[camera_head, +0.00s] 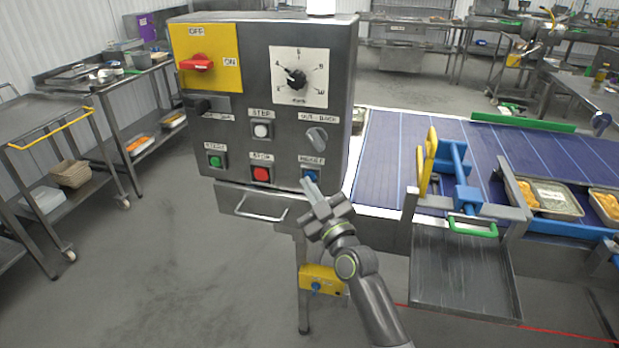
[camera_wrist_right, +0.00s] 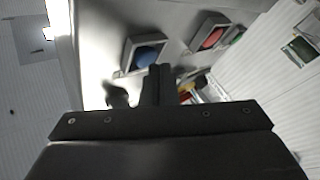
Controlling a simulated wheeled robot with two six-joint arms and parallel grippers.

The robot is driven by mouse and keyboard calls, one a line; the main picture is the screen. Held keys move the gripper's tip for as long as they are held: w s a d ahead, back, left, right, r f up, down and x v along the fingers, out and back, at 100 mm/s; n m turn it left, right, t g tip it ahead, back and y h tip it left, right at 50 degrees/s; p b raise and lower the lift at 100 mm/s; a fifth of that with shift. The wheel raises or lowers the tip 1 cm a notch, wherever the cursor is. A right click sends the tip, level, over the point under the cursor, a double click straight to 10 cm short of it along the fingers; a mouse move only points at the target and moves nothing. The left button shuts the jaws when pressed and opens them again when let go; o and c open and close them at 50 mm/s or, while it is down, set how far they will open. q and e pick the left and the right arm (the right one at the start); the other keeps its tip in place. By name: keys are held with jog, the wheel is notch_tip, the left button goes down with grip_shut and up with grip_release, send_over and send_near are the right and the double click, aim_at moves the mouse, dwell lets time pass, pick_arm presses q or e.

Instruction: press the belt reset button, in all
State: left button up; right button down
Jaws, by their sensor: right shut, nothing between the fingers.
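The blue button (camera_head: 310,176) is at the lower right of the grey control box (camera_head: 228,135), under a label too small to read surely. It also shows in the right wrist view as a blue cap in a square grey frame (camera_wrist_right: 147,56). My right gripper (camera_head: 309,186) is shut and empty, its fingertips just in front of and below the blue button. In the right wrist view its closed fingers (camera_wrist_right: 158,82) point up close to the button's frame; I cannot tell whether they touch. My left gripper is not in view.
Beside the blue button are a red button (camera_head: 261,174) and a green button (camera_head: 215,161); a white button (camera_head: 261,130) and a grey knob (camera_head: 316,138) sit above. The blue conveyor belt (camera_head: 390,150) runs to the right. Open floor lies at the left.

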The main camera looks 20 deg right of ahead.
jog(key=shift+w+d, duration=0.25)
jog(key=shift+w, duration=0.1)
dwell(0.8)
dwell(0.4)
jog(key=shift+s+a, duration=0.5)
jog(key=shift+s, duration=0.25)
jog(key=s+a+b, duration=0.1)
jog(key=s, duration=0.1)
jog(key=s+a+b, duration=0.1)
jog(key=s+a, duration=0.1)
jog(key=shift+d, duration=0.1)
dwell(0.7)
